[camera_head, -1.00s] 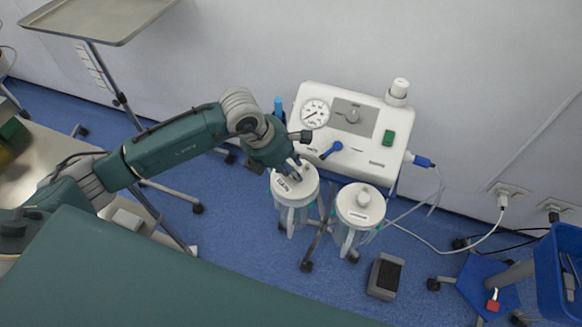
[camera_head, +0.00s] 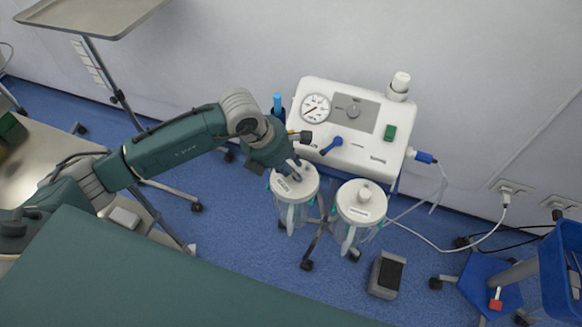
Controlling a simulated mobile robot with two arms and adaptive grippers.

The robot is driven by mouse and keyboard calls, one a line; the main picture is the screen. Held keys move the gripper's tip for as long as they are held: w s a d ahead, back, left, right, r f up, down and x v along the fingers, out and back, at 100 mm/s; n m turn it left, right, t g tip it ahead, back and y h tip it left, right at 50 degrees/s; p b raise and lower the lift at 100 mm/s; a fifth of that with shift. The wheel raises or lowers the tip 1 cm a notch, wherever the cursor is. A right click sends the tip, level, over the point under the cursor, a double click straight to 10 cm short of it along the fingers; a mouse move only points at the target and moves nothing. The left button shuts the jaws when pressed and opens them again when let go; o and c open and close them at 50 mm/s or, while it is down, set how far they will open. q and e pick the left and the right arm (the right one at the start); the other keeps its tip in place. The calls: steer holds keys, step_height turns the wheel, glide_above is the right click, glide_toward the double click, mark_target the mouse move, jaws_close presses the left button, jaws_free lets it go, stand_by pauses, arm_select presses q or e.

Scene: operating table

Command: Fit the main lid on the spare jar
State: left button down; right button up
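Two clear jars with white lids hang side by side in front of the suction unit. The left jar (camera_head: 291,216) has a white lid (camera_head: 304,189) with a small dark label. The right jar (camera_head: 346,236) has a white lid (camera_head: 372,214) with a knob on top and a label. I cannot read which one is main or spare. My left gripper (camera_head: 294,172) reaches down onto the left lid, its fingers at the lid's top. The arm hides part of them, so their grip is unclear. My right gripper is out of view.
The white suction unit (camera_head: 362,158) with gauge and knobs stands close behind the jars. A foot pedal (camera_head: 387,275) lies on the blue floor. A tray stand (camera_head: 85,20) is at upper left, a green-draped table (camera_head: 150,275) in front, and a blue bin (camera_head: 563,270) at right.

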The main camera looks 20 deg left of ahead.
arm_select(q)
steer(key=shift+f, duration=0.2)
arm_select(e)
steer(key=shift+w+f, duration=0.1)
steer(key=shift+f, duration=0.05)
arm_select(q)
steer(key=c, duration=1.3)
jaws_free()
steer(key=shift+r, duration=0.1)
steer(key=shift+a+r, duration=0.1)
steer(key=shift+r, duration=0.05)
steer(key=v, duration=0.7)
steer(key=shift+r, duration=0.25)
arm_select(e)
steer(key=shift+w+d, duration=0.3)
arm_select(q)
steer(key=shift+s+r, duration=0.1)
steer(key=shift+s, duration=0.05)
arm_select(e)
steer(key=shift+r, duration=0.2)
